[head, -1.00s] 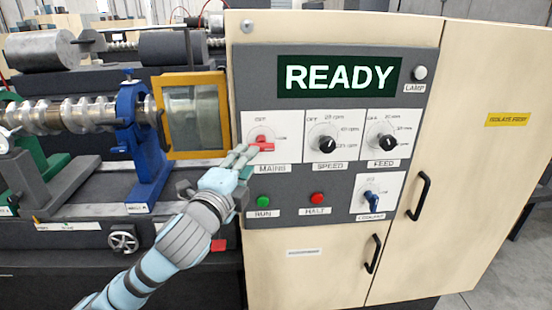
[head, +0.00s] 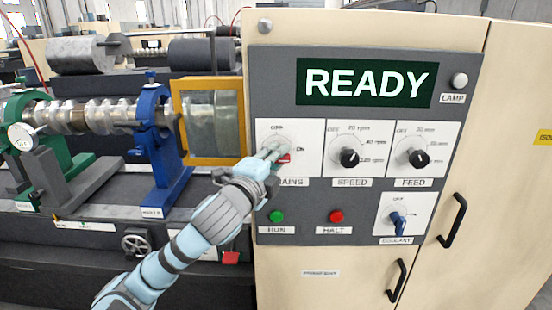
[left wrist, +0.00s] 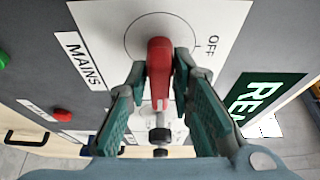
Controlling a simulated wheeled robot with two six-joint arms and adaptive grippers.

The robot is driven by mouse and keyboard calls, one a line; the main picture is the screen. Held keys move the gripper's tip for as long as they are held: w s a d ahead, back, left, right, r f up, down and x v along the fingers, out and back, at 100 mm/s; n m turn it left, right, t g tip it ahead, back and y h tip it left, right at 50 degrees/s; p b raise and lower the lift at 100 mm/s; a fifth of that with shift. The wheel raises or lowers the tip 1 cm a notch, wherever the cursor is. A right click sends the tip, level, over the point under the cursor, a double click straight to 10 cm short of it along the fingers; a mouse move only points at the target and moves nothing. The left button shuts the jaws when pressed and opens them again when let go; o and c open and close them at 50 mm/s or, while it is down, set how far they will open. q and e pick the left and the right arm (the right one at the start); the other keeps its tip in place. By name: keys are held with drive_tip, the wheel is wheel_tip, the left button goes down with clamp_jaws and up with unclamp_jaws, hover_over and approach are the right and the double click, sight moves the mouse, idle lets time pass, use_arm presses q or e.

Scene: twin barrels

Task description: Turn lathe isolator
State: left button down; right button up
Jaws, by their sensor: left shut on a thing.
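The lathe isolator is the red MAINS switch handle (head: 285,159) on a white plate at the left of the grey control panel (head: 262,110). OFF is marked above the dial and ON at its right. My left gripper (head: 272,153) reaches it from the lower left and hides part of it. In the left wrist view the red handle (left wrist: 160,72) stands between the two green-padded fingers of my left gripper (left wrist: 160,88), which are shut on it. Its exact pointing direction is hard to tell. My right gripper is not in view.
The display (head: 366,82) reads READY. The SPEED knob (head: 350,158) and FEED knob (head: 418,158) are right of the switch. Green RUN (head: 277,216) and red HALT (head: 336,216) buttons and the blue COOLANT knob (head: 398,223) are below. A yellow-framed guard (head: 208,83) stands left.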

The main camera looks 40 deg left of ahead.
use_arm(q)
drive_tip(key=shift+f+n, duration=0.1)
drive_tip(key=shift+n, duration=0.2)
drive_tip(key=n+t+b, duration=0.1)
drive_tip(key=n+b, duration=0.1)
drive_tip(key=n, duration=0.1)
drive_tip(key=shift+f+n+y, duration=0.15)
drive_tip(key=shift+n+y, duration=0.15)
drive_tip(key=shift+y, duration=0.1)
drive_tip(key=n+y+b, duration=0.1)
drive_tip(key=n+b, duration=0.1)
drive_tip(key=n, duration=0.1)
drive_tip(key=n+t+y+b, duration=0.1)
drive_tip(key=n+y+b, duration=0.1)
drive_tip(key=n, duration=0.2)
drive_tip(key=shift+n, duration=0.3)
drive_tip(key=n+y+b, duration=0.2)
drive_tip(key=n, duration=0.2)
drive_tip(key=n+g+y+b, duration=0.1)
drive_tip(key=n+y+b, duration=0.1)
drive_tip(key=n, duration=0.3)
drive_tip(key=shift+n+g+y+b, duration=0.3)
drive_tip(key=shift+n+y+b, duration=0.15)
drive_tip(key=shift+n, duration=0.25)
drive_tip(key=shift+s+r+y, duration=0.1)
drive_tip(key=shift+r+y, duration=0.25)
drive_tip(key=c, duration=1.6)
unclamp_jaws()
drive_tip(key=shift+f+n, duration=0.1)
drive_tip(key=shift+n, duration=0.2)
